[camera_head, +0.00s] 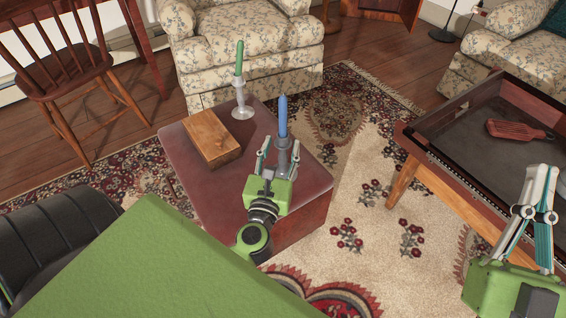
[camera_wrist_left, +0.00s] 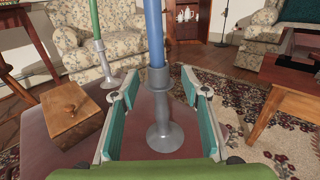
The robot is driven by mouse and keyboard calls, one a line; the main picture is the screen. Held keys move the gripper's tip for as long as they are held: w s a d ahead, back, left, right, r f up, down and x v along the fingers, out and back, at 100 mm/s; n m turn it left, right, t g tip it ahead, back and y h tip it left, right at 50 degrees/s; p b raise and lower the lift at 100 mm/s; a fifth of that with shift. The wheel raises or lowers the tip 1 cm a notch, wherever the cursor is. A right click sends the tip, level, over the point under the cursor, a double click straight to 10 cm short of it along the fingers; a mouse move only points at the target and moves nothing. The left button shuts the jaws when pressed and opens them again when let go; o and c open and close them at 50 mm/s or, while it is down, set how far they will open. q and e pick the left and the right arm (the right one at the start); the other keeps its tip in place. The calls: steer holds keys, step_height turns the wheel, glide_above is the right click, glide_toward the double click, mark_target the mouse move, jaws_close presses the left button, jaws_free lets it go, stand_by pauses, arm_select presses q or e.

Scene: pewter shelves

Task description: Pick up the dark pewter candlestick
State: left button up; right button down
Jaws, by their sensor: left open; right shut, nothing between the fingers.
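The dark pewter candlestick (camera_head: 283,160) stands upright on a reddish-brown table (camera_head: 188,170) and holds a blue candle (camera_head: 282,116). In the left wrist view the candlestick (camera_wrist_left: 164,130) is between the spread fingers, a little ahead, with its round base on the table. My left gripper (camera_head: 278,156) is open around it; I see a gap to the left finger, while the right finger is close to the stem. My right gripper (camera_head: 540,190) is shut and empty, at the far right of the head view, away from the candlestick.
A lighter candlestick (camera_head: 243,112) with a green candle (camera_head: 239,58) stands at the table's back. A wooden box (camera_head: 210,137) lies left of my left gripper. A dark-topped table (camera_head: 470,115) with a reddish slotted object (camera_head: 515,130) stands at the right.

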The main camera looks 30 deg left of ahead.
mark_target(282, 141)
arm_select(q)
steer(key=x, duration=0.4)
steer(key=shift+a, duration=0.1)
jaws_close()
steer(key=shift+r, duration=0.1)
arm_select(e)
steer(key=shift+w+f, duration=0.15)
steer(key=shift+f, duration=0.05)
